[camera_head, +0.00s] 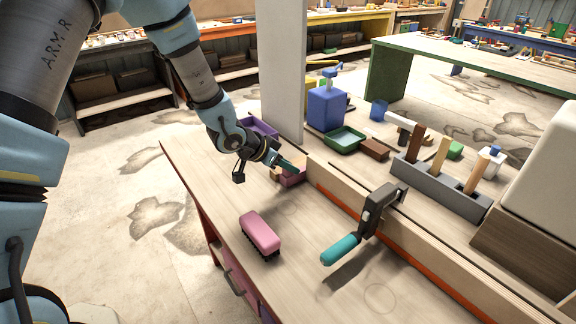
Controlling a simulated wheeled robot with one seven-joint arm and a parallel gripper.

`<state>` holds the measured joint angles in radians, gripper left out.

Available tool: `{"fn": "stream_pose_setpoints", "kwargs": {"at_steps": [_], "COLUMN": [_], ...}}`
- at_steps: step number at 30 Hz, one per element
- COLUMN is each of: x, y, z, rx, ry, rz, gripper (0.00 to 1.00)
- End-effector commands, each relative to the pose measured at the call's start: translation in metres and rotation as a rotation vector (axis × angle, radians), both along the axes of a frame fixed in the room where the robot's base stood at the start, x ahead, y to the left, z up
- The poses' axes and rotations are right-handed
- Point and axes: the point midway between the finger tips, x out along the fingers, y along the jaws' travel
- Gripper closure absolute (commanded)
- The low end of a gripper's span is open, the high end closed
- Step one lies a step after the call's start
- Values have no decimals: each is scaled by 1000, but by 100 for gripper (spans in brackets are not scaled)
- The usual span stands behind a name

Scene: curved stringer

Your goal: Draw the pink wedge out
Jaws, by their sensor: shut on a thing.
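The pink wedge (293,180) is a small dull-pink block at the left end of the long wooden stringer (345,195). My gripper (287,167) reaches down to it from the upper left and is shut on it. The fingers and arm end cover part of the wedge. The wedge sits close against the stringer's end and the upright pale post; I cannot tell whether it touches them.
A pink brush (260,232) lies on the bench in front. A clamp (375,215) with a teal handle grips the stringer. Behind stand a blue bottle (326,106), a green tray (344,139) and a grey tool rack (440,188). The bench's left front is mostly clear.

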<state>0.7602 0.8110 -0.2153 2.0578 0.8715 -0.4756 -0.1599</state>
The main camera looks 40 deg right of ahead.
Motion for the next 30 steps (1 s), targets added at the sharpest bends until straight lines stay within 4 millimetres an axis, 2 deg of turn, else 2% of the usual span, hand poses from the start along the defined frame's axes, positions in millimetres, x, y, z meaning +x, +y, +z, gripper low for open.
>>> {"fn": "stream_pose_setpoints", "kwargs": {"at_steps": [25, 28, 30], "x": [0, 3, 7], "y": [0, 10, 23], "z": [0, 0, 0], "rx": [0, 1, 3], "ry": [0, 0, 1], "rz": [0, 3, 6], "gripper": [100, 100, 100]}}
